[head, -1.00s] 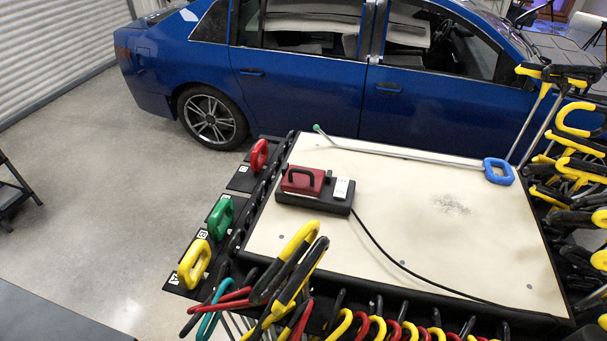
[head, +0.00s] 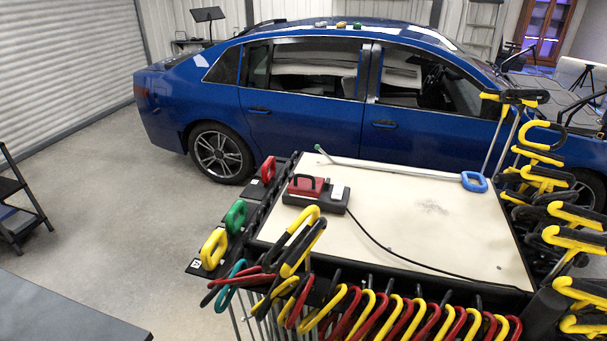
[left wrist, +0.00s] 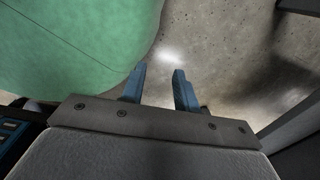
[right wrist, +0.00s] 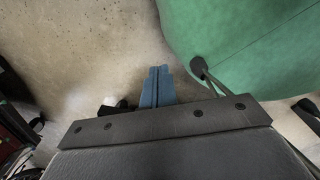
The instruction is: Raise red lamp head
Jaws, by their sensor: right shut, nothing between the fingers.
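The red lamp head (head: 306,186), with a black handle, sits low on its black base (head: 318,202) on the cart top. A white part (head: 338,192) stands beside it on the base, and a black cable runs off to the right. Neither gripper shows in the head view. My left gripper (left wrist: 159,84) has its blue fingers apart with nothing between them, above the floor. My right gripper (right wrist: 157,84) has its fingers together and empty. The lamp shows in neither wrist view.
The cart's pale top (head: 430,235) also carries a rod with a blue handle (head: 474,181). Red, green (head: 235,216) and yellow handles line its left edge. Many hooked tools crowd its front and right. A blue car (head: 300,110) stands behind. Green surfaces (left wrist: 75,45) lie close to both grippers.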

